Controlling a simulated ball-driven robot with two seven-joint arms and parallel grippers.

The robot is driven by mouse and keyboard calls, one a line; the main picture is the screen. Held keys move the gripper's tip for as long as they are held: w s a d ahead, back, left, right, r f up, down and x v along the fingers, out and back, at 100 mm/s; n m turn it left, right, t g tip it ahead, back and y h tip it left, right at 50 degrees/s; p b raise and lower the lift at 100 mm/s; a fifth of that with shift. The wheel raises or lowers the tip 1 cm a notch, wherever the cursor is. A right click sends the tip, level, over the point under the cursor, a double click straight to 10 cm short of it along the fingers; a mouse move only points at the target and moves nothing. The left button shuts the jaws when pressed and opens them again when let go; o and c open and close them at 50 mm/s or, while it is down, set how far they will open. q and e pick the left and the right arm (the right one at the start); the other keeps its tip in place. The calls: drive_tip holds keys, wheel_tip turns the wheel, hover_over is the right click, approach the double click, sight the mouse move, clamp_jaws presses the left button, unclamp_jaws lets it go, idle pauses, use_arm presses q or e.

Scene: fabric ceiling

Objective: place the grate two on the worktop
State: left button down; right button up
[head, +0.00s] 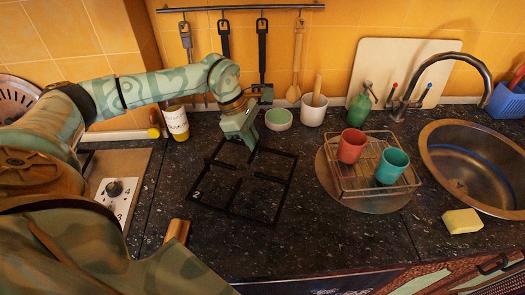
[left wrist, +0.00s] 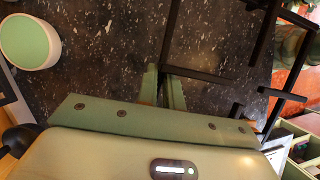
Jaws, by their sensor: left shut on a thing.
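Grate two (head: 230,213) is a black square frame with inner bars and a white "2" at its left corner. It lies flat at or just above the dark speckled worktop (head: 300,235); I cannot tell if it touches. My left gripper (head: 243,143) is shut on the grate's far bar, pointing down. In the left wrist view the gripper fingers (left wrist: 166,88) close around a bar end of the grate (left wrist: 205,76), and the gripper body hides part of it. My right gripper is not in view.
A hob (head: 118,165) with knobs is at left. A yellow-labelled jar (head: 177,123), green bowl (head: 279,119), white pot (head: 313,112) and green bottle (head: 359,109) stand behind. A wire rack (head: 385,190) holds red and teal cups. A sink (head: 460,180) and sponge (head: 462,221) are right.

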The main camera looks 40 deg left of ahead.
use_arm(q)
drive_tip(key=w+f, duration=0.2)
drive_tip(key=w+f+b, duration=0.1)
drive_tip(key=w+f, duration=0.1)
drive_tip(key=f, duration=0.1)
drive_tip(key=shift+w+f, duration=0.4)
drive_tip(key=shift+f, duration=1.5)
drive_tip(key=shift+f+b, duration=0.1)
drive_tip(key=shift+b, duration=0.25)
drive_tip(key=c, duration=1.5)
unclamp_jaws()
drive_tip(key=shift+c, duration=0.2)
drive_tip(key=shift+r, duration=0.2)
drive_tip(key=p+v, duration=0.1)
drive_tip(key=v, duration=1)
drive_tip(key=shift+r, duration=0.4)
drive_tip(key=shift+s+a, duration=0.15)
